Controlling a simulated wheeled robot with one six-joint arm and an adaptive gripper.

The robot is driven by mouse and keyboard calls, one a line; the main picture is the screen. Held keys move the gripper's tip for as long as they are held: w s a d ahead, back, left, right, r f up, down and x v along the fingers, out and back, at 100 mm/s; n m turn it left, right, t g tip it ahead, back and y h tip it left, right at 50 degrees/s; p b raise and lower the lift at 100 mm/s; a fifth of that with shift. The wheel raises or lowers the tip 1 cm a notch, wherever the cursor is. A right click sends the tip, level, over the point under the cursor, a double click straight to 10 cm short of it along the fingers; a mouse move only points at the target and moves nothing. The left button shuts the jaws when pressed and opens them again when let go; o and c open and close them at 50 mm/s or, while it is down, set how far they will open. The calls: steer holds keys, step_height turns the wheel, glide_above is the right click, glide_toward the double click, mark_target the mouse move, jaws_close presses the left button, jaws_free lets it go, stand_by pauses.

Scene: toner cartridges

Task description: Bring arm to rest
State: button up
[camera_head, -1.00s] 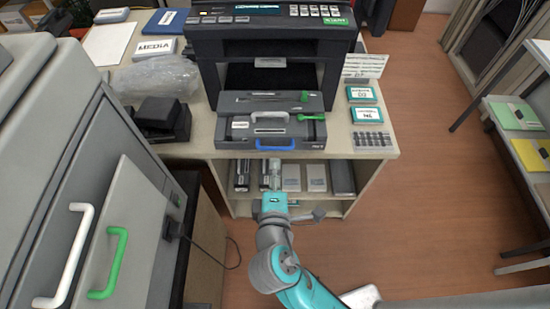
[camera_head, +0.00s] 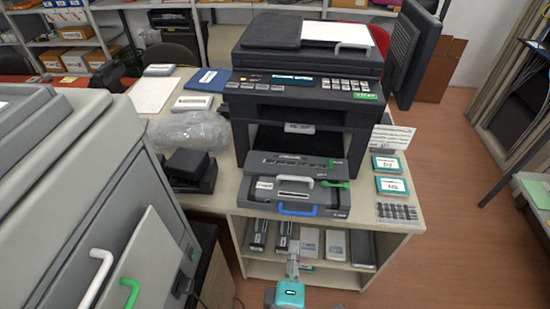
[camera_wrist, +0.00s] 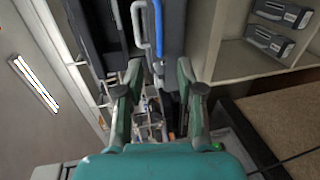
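My turquoise and grey arm shows at the bottom of the head view, in front of the shelf under the table. Its gripper (camera_head: 293,262) points toward the shelf opening. In the wrist view my gripper (camera_wrist: 159,72) has its two fingers apart, with nothing between them. The printer (camera_head: 305,85) stands on the table with a dark opening in its front. A grey unit (camera_head: 290,195) with a blue handle, a white handle and a green lever sits before it. Toner cartridges (camera_head: 283,237) lie on the shelf and also show in the wrist view (camera_wrist: 270,42).
A large grey machine (camera_head: 60,190) with white and green handles stands at the left. Teal boxes (camera_head: 388,164) lie on the table's right side. A bagged item (camera_head: 188,131) and a black device (camera_head: 190,170) lie on its left. Floor (camera_head: 440,240) at the right is clear.

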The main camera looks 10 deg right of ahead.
steer(key=s+d+f+m+g+y, duration=0.25)
steer(key=s+d+f+y, duration=0.25)
steer(key=s+f, duration=0.5)
steer(key=s+d+r+m+t, duration=0.1)
steer(key=s+d+r+m, duration=0.1)
steer(key=s+m, duration=0.4)
steer(key=s+d+r+m+t, duration=0.1)
steer(key=s+d+r+m, duration=0.1)
steer(key=s+m, duration=0.4)
steer(key=v, duration=0.3)
steer(key=shift+s+r, duration=0.3)
steer(key=shift+r, duration=0.05)
